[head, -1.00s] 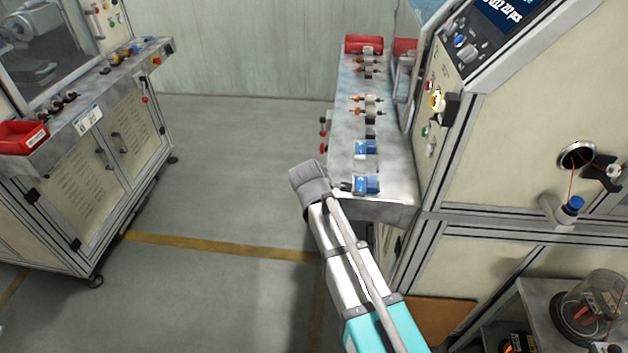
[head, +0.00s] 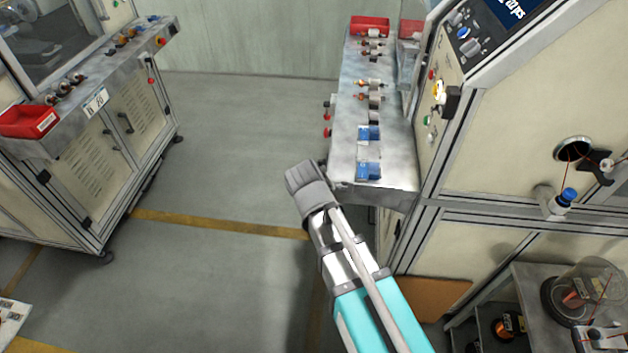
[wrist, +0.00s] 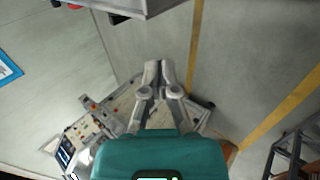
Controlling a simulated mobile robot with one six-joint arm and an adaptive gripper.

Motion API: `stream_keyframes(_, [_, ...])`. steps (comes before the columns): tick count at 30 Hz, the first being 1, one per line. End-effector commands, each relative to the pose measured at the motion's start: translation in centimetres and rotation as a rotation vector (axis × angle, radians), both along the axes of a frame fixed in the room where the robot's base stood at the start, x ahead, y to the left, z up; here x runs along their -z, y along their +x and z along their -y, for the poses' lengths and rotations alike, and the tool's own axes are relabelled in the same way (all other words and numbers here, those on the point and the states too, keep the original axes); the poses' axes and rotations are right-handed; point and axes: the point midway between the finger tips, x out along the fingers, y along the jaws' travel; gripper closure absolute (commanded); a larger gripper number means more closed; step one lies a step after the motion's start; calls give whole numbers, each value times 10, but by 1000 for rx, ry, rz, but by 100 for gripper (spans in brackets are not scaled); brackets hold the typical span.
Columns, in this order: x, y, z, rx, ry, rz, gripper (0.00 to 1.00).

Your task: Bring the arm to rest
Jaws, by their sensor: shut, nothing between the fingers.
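My arm reaches up from the bottom right of the head view, with its end in front of the near left corner of the right-hand metal shelf. In the wrist view my gripper (wrist: 159,68) is shut and its fingertips are together with nothing between them. It hangs over the floor and a cream machine cabinet below. In the head view the fingers are hidden behind the wrist.
The right machine's shelf (head: 345,165) carries blue blocks (head: 368,171), several armatures and a red bin (head: 370,26). A left machine's ledge (head: 120,85) holds another red bin (head: 28,121). Grey floor (head: 235,140) lies clear between them.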

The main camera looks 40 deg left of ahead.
Motion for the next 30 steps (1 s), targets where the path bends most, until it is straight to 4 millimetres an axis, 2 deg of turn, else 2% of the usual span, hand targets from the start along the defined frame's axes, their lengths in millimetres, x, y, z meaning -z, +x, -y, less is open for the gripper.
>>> stream_keyframes(12, [0, 0, 0, 1, 1, 0, 100])
stream_keyframes(17, [1, 6, 6, 21, 2, -9, 100])
stream_keyframes(23, [4, 31, 32, 115, 8, -48, 100])
stream_keyframes(30, [10, 74, 87, 305, 27, -126, 100])
